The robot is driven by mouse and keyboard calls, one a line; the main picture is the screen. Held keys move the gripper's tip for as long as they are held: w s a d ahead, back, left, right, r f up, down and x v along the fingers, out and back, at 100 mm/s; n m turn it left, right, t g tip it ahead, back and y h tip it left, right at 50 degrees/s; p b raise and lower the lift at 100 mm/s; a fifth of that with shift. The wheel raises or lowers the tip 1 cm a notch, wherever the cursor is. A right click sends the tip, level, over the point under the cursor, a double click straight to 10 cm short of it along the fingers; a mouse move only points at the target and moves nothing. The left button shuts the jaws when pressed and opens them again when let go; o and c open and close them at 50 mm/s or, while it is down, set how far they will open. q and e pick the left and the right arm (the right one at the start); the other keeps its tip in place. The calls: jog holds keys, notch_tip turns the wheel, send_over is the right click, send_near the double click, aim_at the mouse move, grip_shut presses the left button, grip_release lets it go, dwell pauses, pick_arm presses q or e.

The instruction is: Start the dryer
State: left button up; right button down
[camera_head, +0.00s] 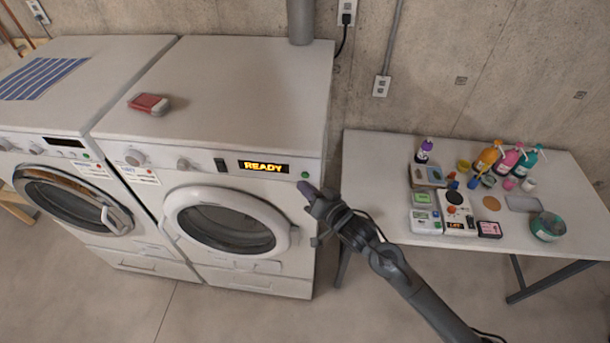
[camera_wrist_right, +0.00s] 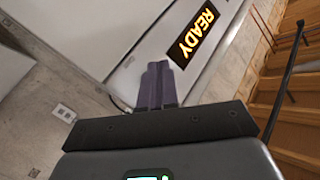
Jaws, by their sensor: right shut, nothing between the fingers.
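The dryer (camera_head: 250,85) is the white front-loading machine on the right of the pair; its display (camera_head: 264,167) glows "READY", also seen in the right wrist view (camera_wrist_right: 195,35). Its round door (camera_head: 228,228) looks shut. A small green button (camera_head: 305,175) sits at the right end of its panel. My right gripper (camera_head: 306,190) is shut and empty, its fingertips just below the button in the head view. I cannot tell whether they touch the front. In the right wrist view the closed fingers (camera_wrist_right: 157,85) point toward the panel; the button does not show there. My left gripper is not in view.
A second machine (camera_head: 75,195) stands to the left with a striped cloth (camera_head: 40,78) on top. A table (camera_head: 385,160) at right holds bottles and small devices. Bare floor lies in front.

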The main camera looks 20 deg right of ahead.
dwell(0.5)
jog(key=shift+w, duration=0.15)
jog(key=shift+w+d, duration=0.2)
dwell(0.3)
